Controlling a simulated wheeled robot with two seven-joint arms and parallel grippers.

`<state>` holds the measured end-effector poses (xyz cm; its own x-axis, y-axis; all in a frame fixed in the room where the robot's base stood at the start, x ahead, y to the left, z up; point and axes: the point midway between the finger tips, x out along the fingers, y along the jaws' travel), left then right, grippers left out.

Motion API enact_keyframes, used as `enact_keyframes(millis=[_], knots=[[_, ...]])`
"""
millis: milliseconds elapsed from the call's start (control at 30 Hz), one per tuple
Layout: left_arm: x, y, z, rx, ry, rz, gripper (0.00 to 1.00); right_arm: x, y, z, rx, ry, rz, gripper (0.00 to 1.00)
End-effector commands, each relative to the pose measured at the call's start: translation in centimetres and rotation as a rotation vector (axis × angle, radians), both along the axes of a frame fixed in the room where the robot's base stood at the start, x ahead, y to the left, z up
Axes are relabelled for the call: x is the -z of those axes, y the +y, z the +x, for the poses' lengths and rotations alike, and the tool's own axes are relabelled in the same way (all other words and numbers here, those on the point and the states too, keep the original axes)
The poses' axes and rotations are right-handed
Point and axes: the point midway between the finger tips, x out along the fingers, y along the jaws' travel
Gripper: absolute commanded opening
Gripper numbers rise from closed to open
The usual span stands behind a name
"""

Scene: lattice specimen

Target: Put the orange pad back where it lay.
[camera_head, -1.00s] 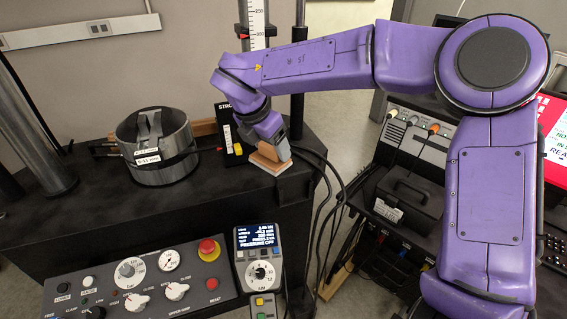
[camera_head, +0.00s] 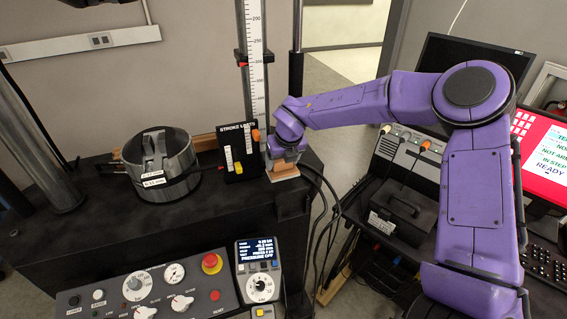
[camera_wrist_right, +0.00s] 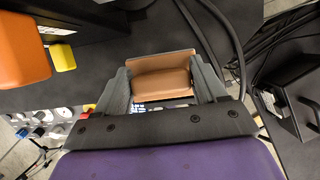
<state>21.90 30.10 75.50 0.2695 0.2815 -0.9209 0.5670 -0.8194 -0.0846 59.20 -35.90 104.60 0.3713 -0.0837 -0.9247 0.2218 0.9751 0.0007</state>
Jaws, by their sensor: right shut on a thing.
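The orange-tan pad (camera_head: 287,183) is in the jaws of my right gripper (camera_head: 285,164) at the right end of the black bench top (camera_head: 130,225). In the right wrist view the pad (camera_wrist_right: 162,82) sits between the two grey fingers of my right gripper (camera_wrist_right: 163,88). It shows a rounded block and a thin flat part behind it. The fingers touch its sides. I cannot tell whether the pad's underside rests on the bench or hangs just above it. My left gripper is not in view.
The black stroke-limits box (camera_head: 238,153), with orange and yellow knobs, stands just left of the pad. A metal ring (camera_head: 160,170) stands farther left, and a scale column (camera_head: 255,70) rises behind. Cables (camera_head: 325,200) run along the right edge. A control panel (camera_head: 150,290) is in front.

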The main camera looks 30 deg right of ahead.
Motion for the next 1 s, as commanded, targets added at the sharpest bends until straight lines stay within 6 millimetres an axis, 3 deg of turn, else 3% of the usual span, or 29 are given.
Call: enact_keyframes(millis=[200,400,733,767,800,1000], knots=[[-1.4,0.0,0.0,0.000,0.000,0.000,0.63,2.3,-1.4,1.4,0.002,0.002,-0.001,0.37],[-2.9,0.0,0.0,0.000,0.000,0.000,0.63,5.1,-1.3,1.4,0.000,-0.001,0.000,0.37],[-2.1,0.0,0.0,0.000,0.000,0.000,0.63,5.8,-1.3,1.4,0.001,-0.002,0.001,0.37],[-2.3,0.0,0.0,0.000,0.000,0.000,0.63,5.6,-1.3,1.4,0.001,-0.002,0.001,0.80],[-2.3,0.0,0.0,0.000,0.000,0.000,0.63,5.6,-1.3,1.4,0.001,-0.001,0.000,0.93],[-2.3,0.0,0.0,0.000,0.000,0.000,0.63,5.6,-1.3,1.3,0.001,-0.001,0.000,0.96]])
